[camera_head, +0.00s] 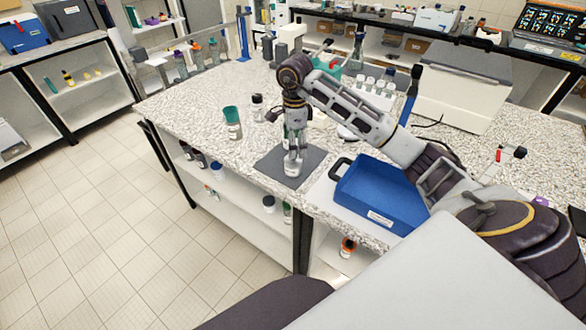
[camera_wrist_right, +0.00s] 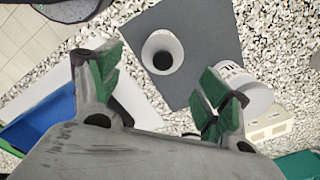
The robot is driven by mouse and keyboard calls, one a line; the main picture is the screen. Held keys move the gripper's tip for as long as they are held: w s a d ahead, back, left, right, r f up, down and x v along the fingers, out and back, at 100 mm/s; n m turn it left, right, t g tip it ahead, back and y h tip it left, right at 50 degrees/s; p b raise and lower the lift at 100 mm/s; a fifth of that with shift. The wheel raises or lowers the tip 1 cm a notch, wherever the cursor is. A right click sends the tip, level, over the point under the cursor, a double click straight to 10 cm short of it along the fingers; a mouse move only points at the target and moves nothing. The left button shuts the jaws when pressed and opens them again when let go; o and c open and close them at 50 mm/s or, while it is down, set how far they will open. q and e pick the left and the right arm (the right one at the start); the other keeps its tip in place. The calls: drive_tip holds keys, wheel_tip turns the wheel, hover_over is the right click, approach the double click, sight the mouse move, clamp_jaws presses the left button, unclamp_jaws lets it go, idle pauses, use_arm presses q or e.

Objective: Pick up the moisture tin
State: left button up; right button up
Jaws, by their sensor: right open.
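The moisture tin, which looks like a small pale round container, stands on a dark grey mat (camera_head: 272,168). In the head view the tin (camera_head: 292,169) shows just below my right gripper (camera_head: 294,152). In the right wrist view the tin (camera_wrist_right: 150,50) has a pale rim and a dark round centre, and it stands on the same mat (camera_wrist_right: 205,30). My right gripper (camera_wrist_right: 160,80) is open, with its green-padded fingers spread wide and nothing between them. The tin lies beyond the fingertips, roughly centred between them. My left gripper is not in view.
A blue tray (camera_head: 375,192) with a black handle sits right of the mat. A green-topped container (camera_head: 232,122) and a small dark-capped bottle (camera_head: 257,107) stand behind it to the left. In the wrist view a white round labelled item (camera_wrist_right: 247,95) is near the right finger.

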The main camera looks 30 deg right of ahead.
sight(293, 165)
wheel_tip(293, 165, down, 4)
drive_tip(key=shift+r, duration=0.15)
drive_tip(key=shift+f, duration=0.6)
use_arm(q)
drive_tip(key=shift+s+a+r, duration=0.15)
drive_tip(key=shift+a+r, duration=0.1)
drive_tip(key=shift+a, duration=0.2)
use_arm(e)
drive_tip(key=shift+f, duration=0.15)
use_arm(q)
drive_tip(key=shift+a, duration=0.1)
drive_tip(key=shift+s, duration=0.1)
use_arm(e)
drive_tip(key=shift+w+a+f+p, duration=0.15)
drive_tip(key=shift+f+p, duration=0.25)
drive_tip(key=shift+f, duration=0.7)
drive_tip(key=shift+w+a+f+p, duration=0.1)
drive_tip(key=shift+f+p, duration=0.25)
drive_tip(key=shift+f, duration=0.95)
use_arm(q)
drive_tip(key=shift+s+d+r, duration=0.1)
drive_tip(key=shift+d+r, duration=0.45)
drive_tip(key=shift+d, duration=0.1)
use_arm(e)
drive_tip(key=shift+f, duration=0.15)
